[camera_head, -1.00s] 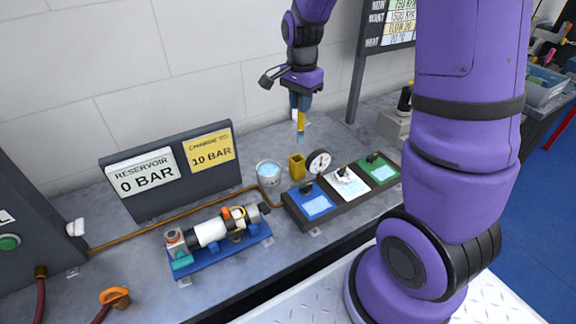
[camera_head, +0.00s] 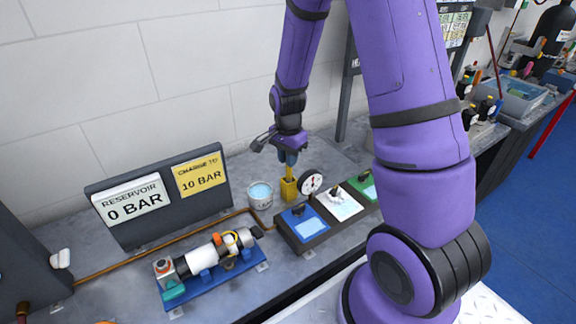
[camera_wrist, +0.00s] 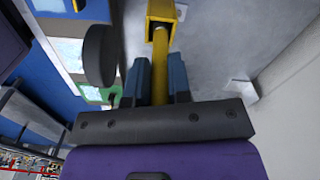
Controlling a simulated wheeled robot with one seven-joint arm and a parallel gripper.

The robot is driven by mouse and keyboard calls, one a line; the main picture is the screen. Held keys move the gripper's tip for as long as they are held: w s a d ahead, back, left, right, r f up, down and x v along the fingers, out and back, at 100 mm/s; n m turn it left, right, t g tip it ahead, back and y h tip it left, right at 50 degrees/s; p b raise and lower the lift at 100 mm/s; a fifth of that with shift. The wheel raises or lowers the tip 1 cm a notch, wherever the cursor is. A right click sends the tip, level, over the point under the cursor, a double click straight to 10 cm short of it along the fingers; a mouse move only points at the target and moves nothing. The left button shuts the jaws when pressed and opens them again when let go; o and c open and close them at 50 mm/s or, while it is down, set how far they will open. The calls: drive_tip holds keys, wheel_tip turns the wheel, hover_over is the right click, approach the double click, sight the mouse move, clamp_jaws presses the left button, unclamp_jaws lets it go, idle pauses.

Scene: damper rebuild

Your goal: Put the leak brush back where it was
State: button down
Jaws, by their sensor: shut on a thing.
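The leak brush (camera_head: 290,170) is a thin yellow-handled stick held upright in my gripper (camera_head: 288,158). The yellow square holder (camera_head: 289,190) stands on the bench directly below it. The brush's lower end is hidden at the holder's mouth and appears to be inside it. In the wrist view my gripper (camera_wrist: 160,80) has its two blue fingers shut on the brush handle (camera_wrist: 160,65), which runs into the open top of the holder (camera_wrist: 162,14). How deep it sits cannot be told.
A cup of light blue liquid (camera_head: 260,194) stands just left of the holder. A round gauge (camera_head: 311,182) and a valve block with blue, white and green panels (camera_head: 303,224) stand to the right. The damper (camera_head: 205,256) lies on a blue cradle in front, below the pressure signs (camera_head: 165,190).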

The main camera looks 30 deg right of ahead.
drive_tip(key=shift+f, duration=1.5)
drive_tip(key=c, duration=1.1)
unclamp_jaws()
drive_tip(key=shift+o, duration=0.2)
wheel_tip(320, 180, up, 13)
drive_tip(key=shift+a+f, duration=0.1)
drive_tip(key=shift+f, duration=0.05)
drive_tip(key=s+a+r+n+t, duration=0.2)
drive_tip(key=s+a+r+n, duration=0.1)
drive_tip(key=s+r+n, duration=0.4)
drive_tip(key=s+a+r+n+t, duration=0.3)
drive_tip(key=s+r+n, duration=0.4)
drive_tip(key=s+r, duration=0.6)
drive_tip(key=s, duration=0.3)
drive_tip(key=shift+s+r, duration=0.3)
drive_tip(key=shift+r, duration=0.1)
